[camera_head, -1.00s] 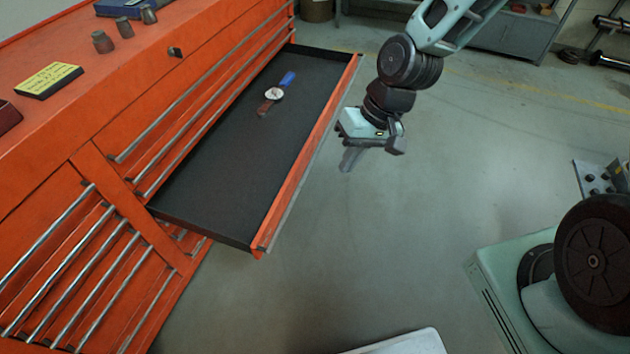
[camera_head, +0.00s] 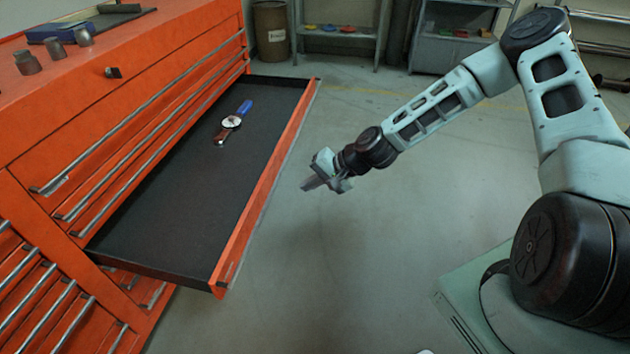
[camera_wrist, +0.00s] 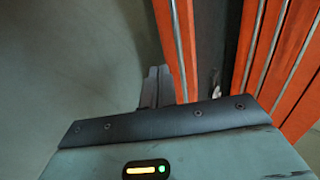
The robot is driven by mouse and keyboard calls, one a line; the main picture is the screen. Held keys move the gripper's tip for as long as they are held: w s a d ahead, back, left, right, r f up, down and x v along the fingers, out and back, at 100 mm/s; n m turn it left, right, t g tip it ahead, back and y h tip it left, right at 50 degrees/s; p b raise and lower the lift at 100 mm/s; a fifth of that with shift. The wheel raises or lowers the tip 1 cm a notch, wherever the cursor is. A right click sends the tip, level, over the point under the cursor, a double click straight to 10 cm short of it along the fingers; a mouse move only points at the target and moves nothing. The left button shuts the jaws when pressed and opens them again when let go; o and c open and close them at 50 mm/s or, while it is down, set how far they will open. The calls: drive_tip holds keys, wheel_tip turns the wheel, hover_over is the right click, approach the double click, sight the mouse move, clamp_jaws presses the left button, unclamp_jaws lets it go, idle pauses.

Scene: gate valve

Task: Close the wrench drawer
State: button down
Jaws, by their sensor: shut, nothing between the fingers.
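The wrench drawer (camera_head: 170,215) is pulled out of the orange tool chest (camera_head: 100,105), with a dark lined floor and an orange front panel (camera_head: 265,190). A tool with a blue handle and a round white part (camera_head: 231,122) lies inside it. My gripper (camera_head: 308,186) is shut and empty, in front of the drawer's front panel, to its right in the head view, with a small apparent gap. In the wrist view the shut fingers (camera_wrist: 155,88) are just left of the orange drawer front (camera_wrist: 171,50); I cannot tell whether they touch it.
Dark sockets (camera_head: 55,48) and a blue case (camera_head: 62,31) sit on the chest top. A brown barrel (camera_head: 271,32) and grey shelving (camera_head: 335,30) stand at the back. The floor (camera_head: 370,260) before the drawer is clear.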

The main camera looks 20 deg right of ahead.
drive_tip(key=w+a+f, duration=0.3)
drive_tip(key=w+a, duration=0.1)
drive_tip(key=a, duration=0.2)
drive_tip(key=shift+w+f, duration=0.2)
drive_tip(key=shift+w, duration=0.05)
drive_tip(key=shift+a, duration=0.15)
